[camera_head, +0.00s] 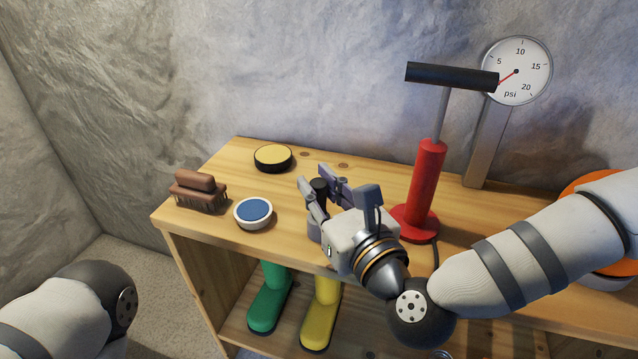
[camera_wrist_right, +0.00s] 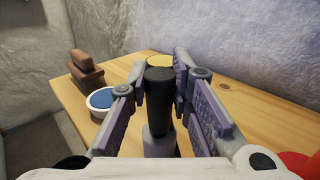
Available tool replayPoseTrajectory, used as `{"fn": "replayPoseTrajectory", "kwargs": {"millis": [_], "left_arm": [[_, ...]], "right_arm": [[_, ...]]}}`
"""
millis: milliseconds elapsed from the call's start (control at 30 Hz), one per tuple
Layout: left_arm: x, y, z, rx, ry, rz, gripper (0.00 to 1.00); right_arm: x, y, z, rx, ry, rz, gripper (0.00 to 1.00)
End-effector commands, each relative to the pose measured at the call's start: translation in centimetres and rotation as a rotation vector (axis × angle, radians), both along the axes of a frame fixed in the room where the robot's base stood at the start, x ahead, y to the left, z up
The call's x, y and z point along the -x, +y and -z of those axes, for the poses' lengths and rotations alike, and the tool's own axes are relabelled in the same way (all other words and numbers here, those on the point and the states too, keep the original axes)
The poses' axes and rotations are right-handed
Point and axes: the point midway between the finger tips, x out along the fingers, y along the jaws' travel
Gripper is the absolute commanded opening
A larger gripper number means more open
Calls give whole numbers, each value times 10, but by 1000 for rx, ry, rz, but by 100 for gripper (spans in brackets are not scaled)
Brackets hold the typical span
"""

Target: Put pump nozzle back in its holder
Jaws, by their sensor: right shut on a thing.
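My right gripper (camera_head: 325,187) is shut on the black pump nozzle (camera_head: 319,189), above the front part of the wooden bench top. In the right wrist view the nozzle (camera_wrist_right: 158,95) stands upright between the two finger pads (camera_wrist_right: 160,100). A grey cylindrical holder (camera_wrist_right: 157,143) shows just below it, and part of it shows beneath the gripper in the head view (camera_head: 314,231). I cannot tell whether the nozzle sits inside the holder or only over it. The red pump (camera_head: 426,180) with a black handle stands to the right. My left gripper is out of view.
A brown brush (camera_head: 199,191), a blue-topped tin (camera_head: 253,212) and a yellow-topped tin (camera_head: 273,157) lie left on the bench (camera_head: 345,175). A psi gauge (camera_head: 517,71) on a post stands behind the pump. Green (camera_head: 270,300) and yellow boots (camera_head: 321,310) stand on the shelf below.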

Motion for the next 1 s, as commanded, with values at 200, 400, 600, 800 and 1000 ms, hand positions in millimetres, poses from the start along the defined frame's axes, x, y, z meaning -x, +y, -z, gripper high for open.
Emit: {"fn": "replayPoseTrajectory", "kwargs": {"millis": [200,400,600,800,1000], "left_arm": [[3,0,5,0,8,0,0],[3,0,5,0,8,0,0],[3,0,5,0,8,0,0],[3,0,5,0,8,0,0],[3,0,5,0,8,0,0]], "right_arm": [[0,0,8,0,1,0,0],[0,0,8,0,1,0,43],[0,0,8,0,0,0,43],[17,-9,9,-1,5,0,43],[54,-28,9,0,4,0,43]]}}
